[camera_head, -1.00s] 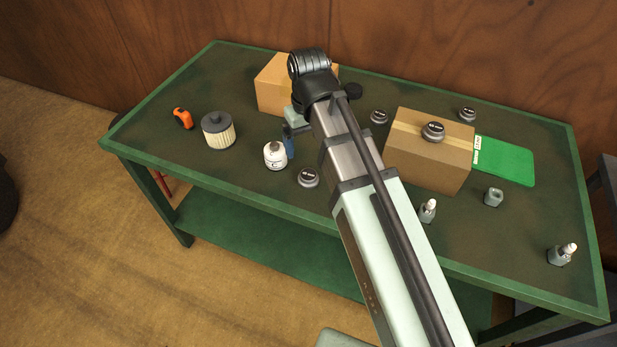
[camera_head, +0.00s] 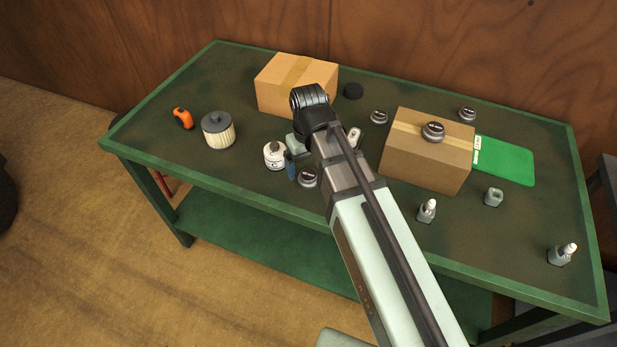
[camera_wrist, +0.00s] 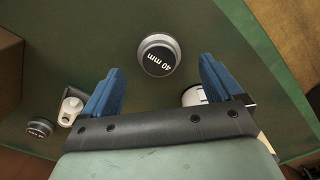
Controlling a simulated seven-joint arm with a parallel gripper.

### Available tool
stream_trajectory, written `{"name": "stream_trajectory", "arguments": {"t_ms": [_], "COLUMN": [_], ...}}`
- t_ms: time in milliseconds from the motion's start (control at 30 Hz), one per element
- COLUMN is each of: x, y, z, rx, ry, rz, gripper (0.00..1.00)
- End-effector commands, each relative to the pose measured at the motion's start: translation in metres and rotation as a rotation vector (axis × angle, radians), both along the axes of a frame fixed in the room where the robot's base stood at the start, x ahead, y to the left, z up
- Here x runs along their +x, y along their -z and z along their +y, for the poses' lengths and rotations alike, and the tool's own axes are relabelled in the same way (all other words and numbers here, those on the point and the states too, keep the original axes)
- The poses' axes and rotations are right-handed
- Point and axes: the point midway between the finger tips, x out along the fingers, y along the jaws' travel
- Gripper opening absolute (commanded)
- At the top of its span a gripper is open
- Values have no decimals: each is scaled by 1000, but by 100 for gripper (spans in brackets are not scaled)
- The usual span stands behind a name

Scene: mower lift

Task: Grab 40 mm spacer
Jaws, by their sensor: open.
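The 40 mm spacer (camera_wrist: 158,55) is a dark round disc with a grey rim, its label facing up. In the wrist view it lies on the green tabletop ahead of my gripper (camera_wrist: 161,66), between the lines of the two blue fingers. The fingers are apart with nothing held. In the head view the spacer (camera_head: 308,179) sits near the front of the table, partly covered by my arm, just right of a visible blue finger (camera_head: 291,170). Its label is not readable there. The other finger is hidden.
Cardboard boxes (camera_head: 296,85) (camera_head: 427,152) and other spacers (camera_head: 379,117) stand farther off.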

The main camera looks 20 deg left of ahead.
Motion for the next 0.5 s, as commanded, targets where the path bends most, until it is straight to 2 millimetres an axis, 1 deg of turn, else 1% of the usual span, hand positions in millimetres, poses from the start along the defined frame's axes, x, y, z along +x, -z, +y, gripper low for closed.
{"name": "stream_trajectory", "arguments": {"t_ms": [300,500], "x": [0,0], "y": [35,41], "z": [-2,-1], "rx": [-1,1], "ry": [0,0], "rz": [1,-1], "gripper": [93,93]}}
